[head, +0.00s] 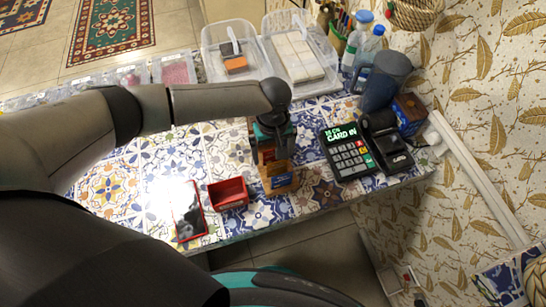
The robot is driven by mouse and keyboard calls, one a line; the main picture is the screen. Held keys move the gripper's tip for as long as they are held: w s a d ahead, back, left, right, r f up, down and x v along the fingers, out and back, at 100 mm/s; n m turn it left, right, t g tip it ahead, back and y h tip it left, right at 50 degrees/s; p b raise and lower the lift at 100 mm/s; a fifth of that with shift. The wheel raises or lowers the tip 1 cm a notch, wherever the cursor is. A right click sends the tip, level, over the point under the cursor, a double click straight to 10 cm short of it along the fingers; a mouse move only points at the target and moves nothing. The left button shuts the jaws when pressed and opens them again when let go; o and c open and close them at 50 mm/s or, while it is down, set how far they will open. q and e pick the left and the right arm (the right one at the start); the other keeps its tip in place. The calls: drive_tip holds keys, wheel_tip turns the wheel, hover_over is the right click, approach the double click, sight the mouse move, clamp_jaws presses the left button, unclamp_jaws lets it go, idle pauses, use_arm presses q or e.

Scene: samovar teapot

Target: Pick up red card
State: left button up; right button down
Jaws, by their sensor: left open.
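My left gripper (272,138) is open and reaches in from the left. It points down over a small wooden box (278,181) with coloured sides, near the front edge of the tiled table. The gripper covers the top of this box, so I cannot tell whether they touch. I cannot clearly make out a red card; it may be hidden under the gripper. A red open tray (228,193) stands just left of the box. My right gripper is not in view.
A red-edged phone-like slab (188,211) lies left of the tray. A card terminal (347,152) and a black handset device (386,142) stand at the right. Clear bins (230,50), bottles (356,40) and a grey jug (385,80) line the back.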

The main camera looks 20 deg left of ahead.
use_arm(q)
drive_tip(key=shift+c, duration=0.2)
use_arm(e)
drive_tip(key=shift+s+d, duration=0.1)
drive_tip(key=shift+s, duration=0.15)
use_arm(q)
drive_tip(key=shift+c, duration=0.8)
drive_tip(key=c, duration=1.2)
drive_tip(key=shift+o, duration=0.2)
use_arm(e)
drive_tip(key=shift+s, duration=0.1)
